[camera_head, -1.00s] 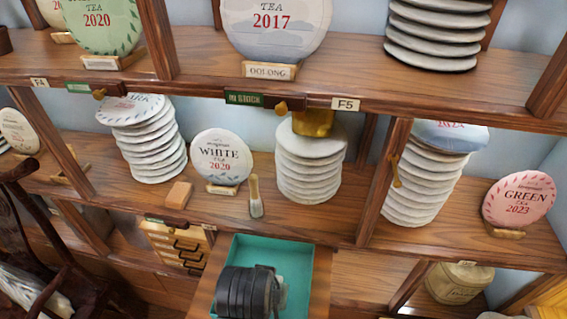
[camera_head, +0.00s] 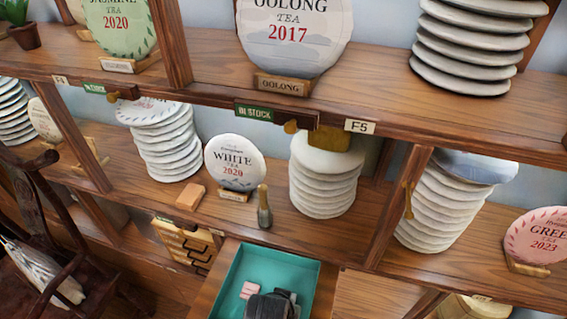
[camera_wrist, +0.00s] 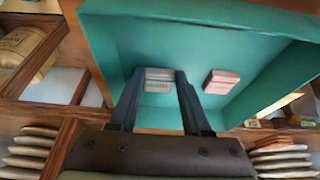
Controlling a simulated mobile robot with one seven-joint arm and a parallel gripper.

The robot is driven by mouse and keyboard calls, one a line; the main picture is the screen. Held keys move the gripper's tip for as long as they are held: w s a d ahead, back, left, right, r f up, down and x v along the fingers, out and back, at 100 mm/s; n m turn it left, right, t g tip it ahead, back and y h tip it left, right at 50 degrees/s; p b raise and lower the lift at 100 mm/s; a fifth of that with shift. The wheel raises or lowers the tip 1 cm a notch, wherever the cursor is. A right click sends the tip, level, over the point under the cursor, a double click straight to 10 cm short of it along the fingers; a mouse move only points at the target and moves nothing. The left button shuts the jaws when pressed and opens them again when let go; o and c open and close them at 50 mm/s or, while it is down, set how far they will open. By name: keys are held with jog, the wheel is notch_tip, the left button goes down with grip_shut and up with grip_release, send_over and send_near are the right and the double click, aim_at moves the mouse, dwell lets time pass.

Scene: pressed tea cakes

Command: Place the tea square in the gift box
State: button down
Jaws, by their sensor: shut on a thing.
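My gripper (camera_wrist: 155,76) is shut on a small grey-beige tea square (camera_wrist: 158,85) with faint lettering, held between the two dark fingertips in the wrist view. It is over or inside the teal gift box (camera_wrist: 120,30); I cannot tell whether the square touches the floor. A pink tea square (camera_wrist: 221,82) lies on the box floor beside the held one, apart from it. In the head view the gift box (camera_head: 315,275) is at the bottom middle. The pink square (camera_head: 250,289) shows there, left of my gripper (camera_head: 272,303), which hides the held square.
A wooden shelf (camera_head: 270,235) runs behind the box, with stacks of tea cakes (camera_head: 325,180), a white tea cake (camera_head: 234,162), a small wooden block (camera_head: 190,197) and a brush-like tool (camera_head: 264,207). A dark chair (camera_head: 40,220) stands at left.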

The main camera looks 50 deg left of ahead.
jog(key=shift+f, duration=0.25)
jog(key=shift+c, duration=1.8)
grip_release()
jog(key=v, duration=1.2)
jog(key=shift+r, duration=0.1)
